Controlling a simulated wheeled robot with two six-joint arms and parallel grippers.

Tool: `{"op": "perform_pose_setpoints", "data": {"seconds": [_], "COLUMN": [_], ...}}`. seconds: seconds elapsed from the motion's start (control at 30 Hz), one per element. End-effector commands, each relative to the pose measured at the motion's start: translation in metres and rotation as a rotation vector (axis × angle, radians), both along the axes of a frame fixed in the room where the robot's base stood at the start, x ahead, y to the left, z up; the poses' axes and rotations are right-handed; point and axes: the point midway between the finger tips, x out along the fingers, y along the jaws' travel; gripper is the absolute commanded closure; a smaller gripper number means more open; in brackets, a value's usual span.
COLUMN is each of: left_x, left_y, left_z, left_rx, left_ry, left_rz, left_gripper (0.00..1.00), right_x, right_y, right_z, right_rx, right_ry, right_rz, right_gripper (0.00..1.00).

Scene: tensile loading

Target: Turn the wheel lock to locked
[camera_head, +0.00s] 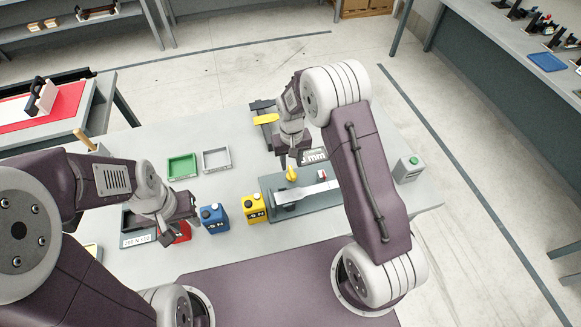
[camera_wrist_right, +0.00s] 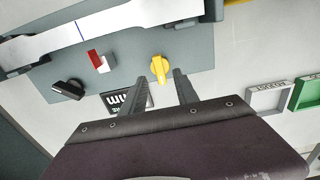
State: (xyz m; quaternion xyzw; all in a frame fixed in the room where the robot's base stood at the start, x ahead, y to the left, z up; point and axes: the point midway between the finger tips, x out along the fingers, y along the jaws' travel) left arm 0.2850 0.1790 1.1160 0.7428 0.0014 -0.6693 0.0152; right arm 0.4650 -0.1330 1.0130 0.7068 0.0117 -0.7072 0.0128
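A yellow knob-like lever (camera_wrist_right: 159,68) sits on the edge of the grey fixture plate (camera_wrist_right: 196,53); it seems to be the wheel lock, but I see no readable lock marking. It also shows in the head view (camera_head: 291,174). My right gripper (camera_wrist_right: 161,80) is open, its two fingers on either side of the lever's near end; contact is not visible. In the head view the right gripper (camera_head: 292,162) is just above the fixture. My left gripper (camera_head: 178,222) is at the left, close to a red block (camera_head: 183,233); its fingers are too unclear to judge.
A black knob (camera_wrist_right: 68,88) and a red-and-white switch (camera_wrist_right: 100,62) sit beside the lever. A blue block (camera_head: 214,217) and yellow block (camera_head: 254,208) stand left of the fixture. Green (camera_head: 182,166) and grey (camera_head: 216,159) trays lie behind. A green-button box (camera_head: 407,168) stands right.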

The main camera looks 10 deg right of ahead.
Motion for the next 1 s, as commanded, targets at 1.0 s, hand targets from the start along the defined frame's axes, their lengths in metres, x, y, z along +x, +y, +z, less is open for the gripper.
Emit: {"op": "perform_pose_setpoints", "data": {"seconds": [1.0], "left_x": [0.000], "left_y": [0.000], "left_z": [0.012], "left_rx": [0.000], "left_ry": [0.000], "left_rz": [0.000], "left_gripper": [0.64], "right_x": [0.000], "right_y": [0.000], "right_z": [-0.046], "right_rx": [0.000], "right_ry": [-0.002], "right_rz": [-0.010], "right_gripper": [1.00]}}
